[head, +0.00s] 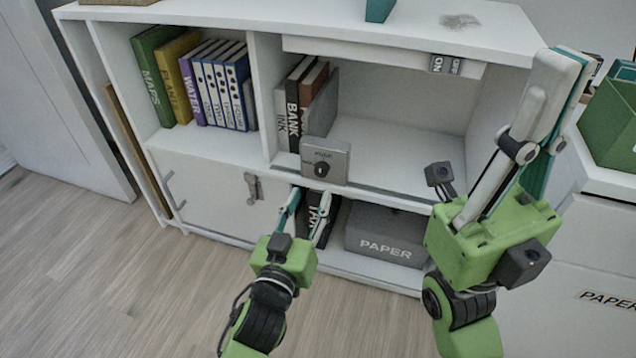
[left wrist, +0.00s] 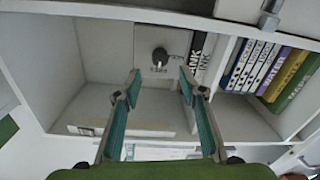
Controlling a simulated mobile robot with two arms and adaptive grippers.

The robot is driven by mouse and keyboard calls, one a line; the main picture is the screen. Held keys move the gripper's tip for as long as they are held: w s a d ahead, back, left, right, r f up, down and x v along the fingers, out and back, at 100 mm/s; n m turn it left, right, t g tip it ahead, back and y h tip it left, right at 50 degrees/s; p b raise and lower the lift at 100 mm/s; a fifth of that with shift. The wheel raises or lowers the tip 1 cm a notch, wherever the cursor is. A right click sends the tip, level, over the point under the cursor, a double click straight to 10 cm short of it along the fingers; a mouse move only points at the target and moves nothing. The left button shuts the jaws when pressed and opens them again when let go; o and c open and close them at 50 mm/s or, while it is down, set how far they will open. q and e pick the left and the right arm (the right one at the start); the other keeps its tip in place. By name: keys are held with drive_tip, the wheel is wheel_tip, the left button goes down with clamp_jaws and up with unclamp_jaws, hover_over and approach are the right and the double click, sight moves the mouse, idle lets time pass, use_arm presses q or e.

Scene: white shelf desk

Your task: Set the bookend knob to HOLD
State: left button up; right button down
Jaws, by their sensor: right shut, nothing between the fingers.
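The grey bookend (head: 335,150) stands on the middle shelf, its face turned outward, against several upright books. Its dark round knob (head: 322,169) is on the front plate, with small print too blurred to read surely. In the left wrist view, the bookend (left wrist: 176,42) and knob (left wrist: 159,57) show beyond and between the fingers. My left gripper (head: 309,192) is open and empty, its tips just below and in front of the bookend, apart from the knob. My right gripper (head: 572,60) is shut and empty, pointing up at the right of the desk.
Binders and books (head: 213,80) fill the upper left compartment. A cabinet door (head: 205,192) with a handle is below them. A grey PAPER box (head: 385,236) sits on the lower shelf. The shelf right of the bookend is bare. A green box (head: 612,120) stands at right.

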sight(321, 174)
use_arm(q)
drive_tip(key=b+x, duration=0.2)
drive_tip(key=x, duration=0.5)
drive_tip(key=shift+c, duration=0.5)
clamp_jaws()
